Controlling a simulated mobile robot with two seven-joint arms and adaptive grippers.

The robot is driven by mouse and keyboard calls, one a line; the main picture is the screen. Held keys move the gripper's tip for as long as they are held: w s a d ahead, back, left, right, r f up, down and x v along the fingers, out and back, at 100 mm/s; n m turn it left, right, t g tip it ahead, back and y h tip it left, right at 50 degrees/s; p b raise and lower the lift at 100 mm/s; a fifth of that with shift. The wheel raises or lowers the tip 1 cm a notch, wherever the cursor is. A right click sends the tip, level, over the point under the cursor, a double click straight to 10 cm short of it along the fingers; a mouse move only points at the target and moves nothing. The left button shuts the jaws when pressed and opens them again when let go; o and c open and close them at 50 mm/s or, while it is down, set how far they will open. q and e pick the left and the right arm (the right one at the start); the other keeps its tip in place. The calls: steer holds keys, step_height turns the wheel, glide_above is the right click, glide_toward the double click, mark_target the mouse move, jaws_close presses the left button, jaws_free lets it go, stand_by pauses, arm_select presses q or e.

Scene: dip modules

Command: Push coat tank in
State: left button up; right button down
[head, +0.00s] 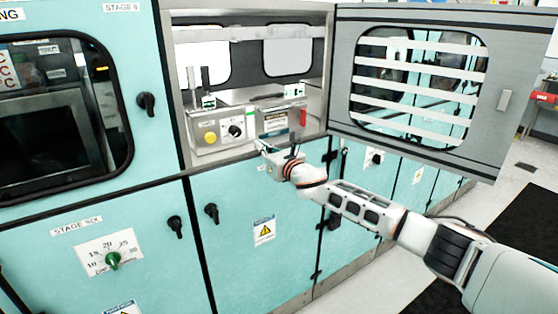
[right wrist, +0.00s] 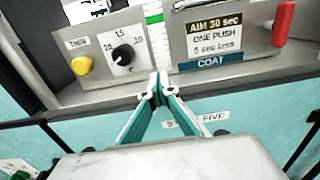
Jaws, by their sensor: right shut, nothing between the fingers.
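The coat tank (head: 291,136) is a grey metal box in the open compartment. Its dark COAT label and AIM 30 sec sign show on the front face in the right wrist view (right wrist: 262,58). A red handle (head: 302,117) stands at its right end. My right gripper (head: 266,147) is shut and empty, in front of and below the tank. In the right wrist view its fingertips (right wrist: 158,90) point at the sill, left of the COAT label. Whether they touch anything is unclear. My left gripper is out of view.
Left of the tank is a metal panel with a yellow button (head: 210,138) and a black knob (head: 235,131). A slatted door (head: 505,55) stands open at the right. Teal cabinet fronts (head: 250,270) with black latches lie below the compartment.

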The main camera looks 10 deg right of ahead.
steer(key=v, duration=0.8)
steer(key=s+a+f+m+g, duration=0.2)
steer(key=s+a+f+m, duration=0.1)
steer(key=s+f+m, duration=0.75)
steer(key=s+a+f+m+g, duration=0.1)
steer(key=s+a+f+m, duration=0.2)
steer(key=s+f+m, duration=0.7)
steer(key=s+d+f+m+g+h, duration=0.1)
steer(key=s+d+f+m, duration=0.2)
steer(key=s+f+m, duration=0.2)
steer(key=s+d+f+m+g+h, duration=0.1)
steer(key=s+d+f+m, duration=0.3)
steer(key=s+f, duration=0.4)
steer(key=s+d+f+m+g+h, duration=0.1)
steer(key=s+d+f+m, duration=0.2)
steer(key=s+f+m, duration=0.3)
steer(key=s, duration=0.4)
steer(key=shift+d+f+h, duration=0.3)
